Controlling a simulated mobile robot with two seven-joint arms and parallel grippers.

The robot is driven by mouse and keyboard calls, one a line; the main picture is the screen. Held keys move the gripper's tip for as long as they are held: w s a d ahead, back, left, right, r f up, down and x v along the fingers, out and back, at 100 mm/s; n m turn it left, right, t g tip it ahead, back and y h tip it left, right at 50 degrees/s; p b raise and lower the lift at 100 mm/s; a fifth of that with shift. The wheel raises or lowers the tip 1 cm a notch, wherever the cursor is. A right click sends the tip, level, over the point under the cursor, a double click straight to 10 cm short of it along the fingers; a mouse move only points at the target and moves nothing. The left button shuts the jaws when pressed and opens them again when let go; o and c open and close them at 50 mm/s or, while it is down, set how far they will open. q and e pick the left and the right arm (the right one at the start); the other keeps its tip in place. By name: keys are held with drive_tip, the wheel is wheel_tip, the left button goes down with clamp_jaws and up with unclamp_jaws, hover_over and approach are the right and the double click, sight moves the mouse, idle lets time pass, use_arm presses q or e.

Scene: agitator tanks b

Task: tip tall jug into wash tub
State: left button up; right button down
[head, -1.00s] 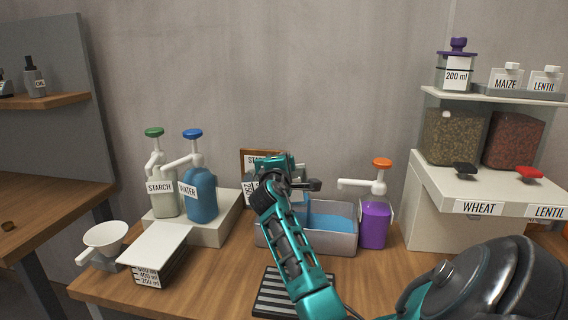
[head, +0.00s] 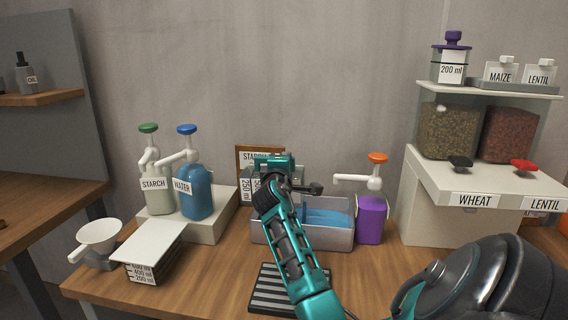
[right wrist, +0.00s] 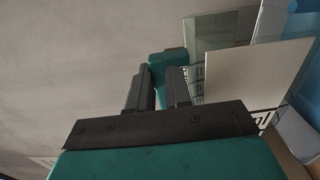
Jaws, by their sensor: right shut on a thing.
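My right gripper (head: 274,170) is above the left end of the wash tub, and its arm hides part of the tub. In the right wrist view the right gripper (right wrist: 160,88) has its two dark fingers closed around a teal part, which looks like the handle of the tall jug (right wrist: 215,60). The jug looks clear and greenish, with marks on its side. In the head view it is mostly hidden behind the gripper, and I cannot tell its tilt or its contents. The wash tub (head: 345,240) is a grey rectangular tub with blue inside. My left gripper is not in view.
A purple pump bottle (head: 370,218) stands just right of the tub. Starch (head: 157,200) and water (head: 197,195) pump bottles stand on a block at left. A framed sign (head: 245,155) is behind the gripper. A striped mat (head: 270,290) lies in front. Wheat and lentil dispensers (head: 447,130) are at right.

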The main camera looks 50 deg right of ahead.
drive_tip(key=shift+s+d+f+m, duration=0.2)
drive_tip(key=shift+s+f+m, duration=0.05)
drive_tip(key=shift+s+m, duration=0.1)
drive_tip(key=shift+s, duration=0.1)
idle(0.3)
drive_tip(key=shift+s+d+r+m, duration=0.15)
drive_tip(key=shift+s+d+m, duration=0.15)
drive_tip(key=shift+s+m, duration=0.2)
drive_tip(key=shift+w, duration=0.1)
